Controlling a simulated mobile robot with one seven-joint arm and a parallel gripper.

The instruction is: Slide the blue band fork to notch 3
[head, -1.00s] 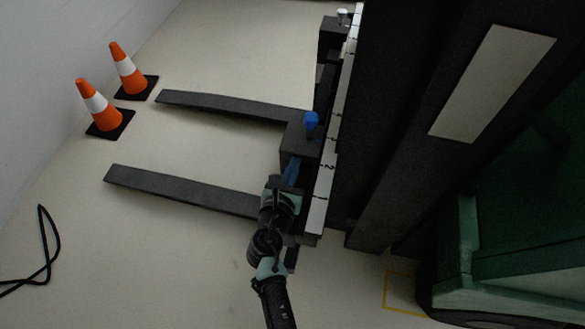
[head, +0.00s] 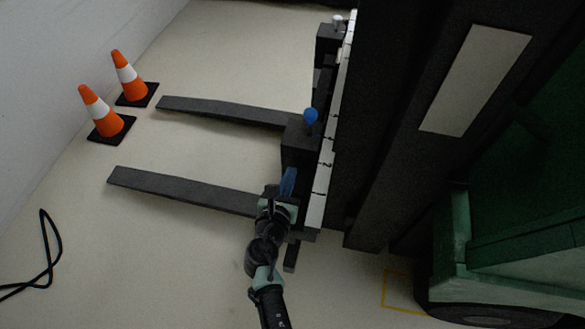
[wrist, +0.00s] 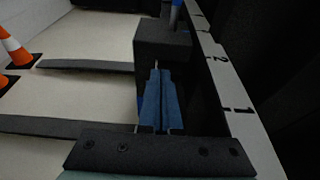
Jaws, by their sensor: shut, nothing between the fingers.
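A dark fork (head: 225,111) runs left from a dark block (head: 299,144) topped by a blue knob (head: 310,117). The block also shows in the wrist view (wrist: 163,42), with the blue knob's stem (wrist: 175,14) on top. No separate blue band can be made out. Contact cannot be told.
A second dark fork (head: 180,187) lies nearer, partly hidden by my gripper. A block with a white knob (head: 337,21) stands farther along the rail. Two orange cones (head: 101,110) and a black cable (head: 48,250) are on the left floor. A dark upright and green body (head: 500,250) fill the right.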

